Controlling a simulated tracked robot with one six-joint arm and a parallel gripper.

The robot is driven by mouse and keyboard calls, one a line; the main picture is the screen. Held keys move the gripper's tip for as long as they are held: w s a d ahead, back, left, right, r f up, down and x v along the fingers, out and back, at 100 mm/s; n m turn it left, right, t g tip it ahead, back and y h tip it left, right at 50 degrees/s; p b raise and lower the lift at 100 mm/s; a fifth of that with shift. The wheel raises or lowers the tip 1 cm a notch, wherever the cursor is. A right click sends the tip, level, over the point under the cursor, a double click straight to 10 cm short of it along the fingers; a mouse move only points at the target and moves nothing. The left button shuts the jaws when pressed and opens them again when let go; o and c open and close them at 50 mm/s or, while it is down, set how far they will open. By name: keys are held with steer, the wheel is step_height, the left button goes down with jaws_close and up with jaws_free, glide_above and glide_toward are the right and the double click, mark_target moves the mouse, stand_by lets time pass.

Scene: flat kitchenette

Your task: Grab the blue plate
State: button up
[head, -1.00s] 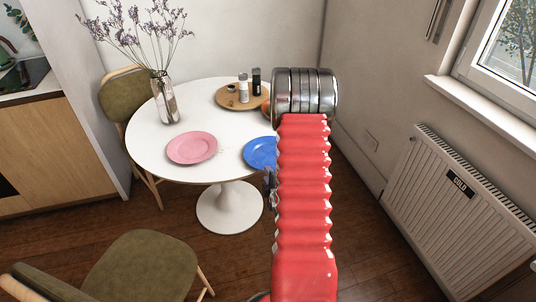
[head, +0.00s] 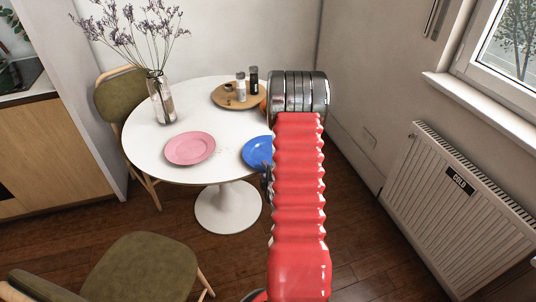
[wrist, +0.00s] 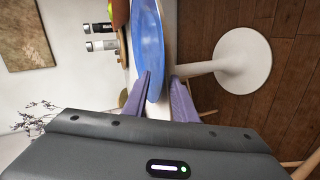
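The blue plate (head: 257,152) lies at the right front edge of the round white table (head: 140,150). My red arm hides its right part in the head view. In the wrist view the blue plate (wrist: 148,45) appears edge-on and sideways. My gripper (wrist: 161,76) is open, with its two purple fingers apart near the plate's rim. The left finger overlaps the plate's face in the picture, and the right finger is on the table's underside side. I cannot tell whether either finger touches the plate. In the head view the gripper is mostly hidden behind my arm.
A pink plate (head: 190,148) sits left of the blue one. A glass vase of dried flowers (head: 162,100) and a wooden tray (head: 226,101) with two shakers stand farther back. Green chairs (head: 145,268) flank the table. A radiator (head: 460,205) is at right.

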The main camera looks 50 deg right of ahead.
steer(key=shift+c, duration=0.5)
jaws_close()
steer(key=shift+s, duration=0.1)
stand_by(0.9)
